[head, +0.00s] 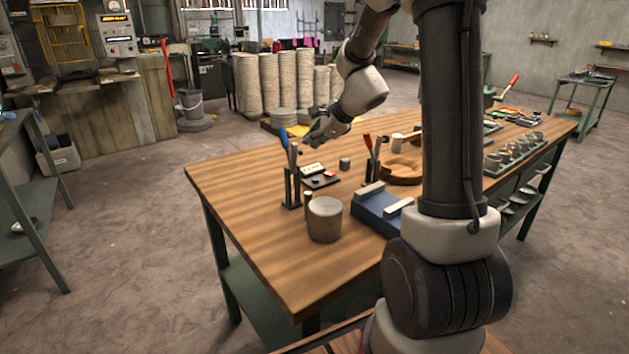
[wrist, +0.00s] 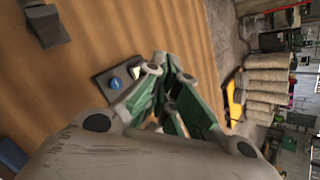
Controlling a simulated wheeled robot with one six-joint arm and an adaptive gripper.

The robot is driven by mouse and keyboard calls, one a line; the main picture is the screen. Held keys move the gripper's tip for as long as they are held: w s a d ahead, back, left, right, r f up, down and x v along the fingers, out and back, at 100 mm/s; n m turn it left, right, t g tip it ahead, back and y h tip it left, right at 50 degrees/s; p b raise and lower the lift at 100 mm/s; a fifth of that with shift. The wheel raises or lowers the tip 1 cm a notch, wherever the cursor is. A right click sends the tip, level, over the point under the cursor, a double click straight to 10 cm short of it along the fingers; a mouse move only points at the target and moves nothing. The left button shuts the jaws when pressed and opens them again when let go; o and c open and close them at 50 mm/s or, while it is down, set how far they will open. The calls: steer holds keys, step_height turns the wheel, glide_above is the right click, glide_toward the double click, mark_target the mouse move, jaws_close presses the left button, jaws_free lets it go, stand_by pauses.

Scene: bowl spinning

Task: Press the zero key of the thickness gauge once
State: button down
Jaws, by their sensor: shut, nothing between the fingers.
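The thickness gauge (head: 315,170) sits on the wooden table, a low dark unit with a pale display. In the wrist view the gauge (wrist: 103,78) is a dark plate with a round blue part (wrist: 115,83); green finger links cover part of it. I cannot tell which part is the zero key. My gripper (head: 308,139) is shut and empty, above the table and apart from the gauge. In the wrist view my gripper (wrist: 170,70) has its fingers beside the gauge's right edge in the picture.
A holder with blue-handled tools (head: 291,188) stands left of the gauge. A grey cylinder (head: 325,220) and blue block (head: 375,210) stand nearer. A small dark cylinder (head: 345,163) is right of the gauge. The table's (head: 245,205) left front is bare.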

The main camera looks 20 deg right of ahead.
mark_target(313, 180)
steer(key=shift+f, duration=4.4)
steer(key=shift+f, duration=0.4)
steer(key=shift+f, duration=0.45)
steer(key=shift+r, duration=0.9)
steer(key=shift+r, duration=2.5)
